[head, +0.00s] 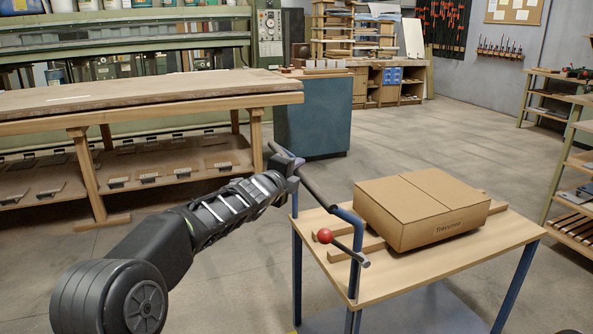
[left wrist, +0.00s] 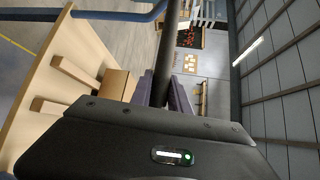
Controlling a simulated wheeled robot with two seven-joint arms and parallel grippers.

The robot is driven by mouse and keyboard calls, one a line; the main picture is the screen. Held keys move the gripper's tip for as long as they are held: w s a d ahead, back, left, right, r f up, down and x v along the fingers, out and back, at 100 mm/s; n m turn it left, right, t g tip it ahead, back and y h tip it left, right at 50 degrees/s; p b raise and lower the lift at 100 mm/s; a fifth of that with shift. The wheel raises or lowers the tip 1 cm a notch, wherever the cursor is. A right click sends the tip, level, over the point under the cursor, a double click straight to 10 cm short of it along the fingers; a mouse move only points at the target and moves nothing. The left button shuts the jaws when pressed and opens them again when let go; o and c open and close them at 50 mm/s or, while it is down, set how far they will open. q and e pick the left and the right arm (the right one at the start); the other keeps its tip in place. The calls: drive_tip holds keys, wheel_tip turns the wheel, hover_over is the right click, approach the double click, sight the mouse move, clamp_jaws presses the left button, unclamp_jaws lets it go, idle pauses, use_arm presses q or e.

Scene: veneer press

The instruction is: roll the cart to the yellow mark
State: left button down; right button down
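The cart (head: 440,262) has a light wooden top and blue legs and stands at the lower right in the head view. Its dark handle bar (head: 318,192) sticks up at the near left end. My left gripper (head: 287,160) is at the bar's far end. In the left wrist view the bar (left wrist: 168,45) runs between the two purple fingers (left wrist: 163,92), which look closed on it. A yellow line (left wrist: 20,55) shows on the floor in the left wrist view; in the head view only a yellow speck shows at the bottom edge. My right gripper is out of view.
A cardboard box (head: 425,210) lies on wooden strips on the cart. A workbench (head: 150,96) is at left, a blue cabinet (head: 313,115) behind, shelves (head: 575,185) at right. Open floor (head: 450,130) lies beyond the cart.

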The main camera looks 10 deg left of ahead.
use_arm(q)
drive_tip(key=c, duration=1.3)
unclamp_jaws()
drive_tip(key=shift+o, duration=0.2)
drive_tip(key=shift+s, duration=0.1)
drive_tip(key=b+v, duration=0.2)
drive_tip(key=v, duration=0.5)
drive_tip(key=shift+s+b, duration=0.3)
drive_tip(key=shift+b, duration=0.1)
drive_tip(key=shift+a, duration=0.15)
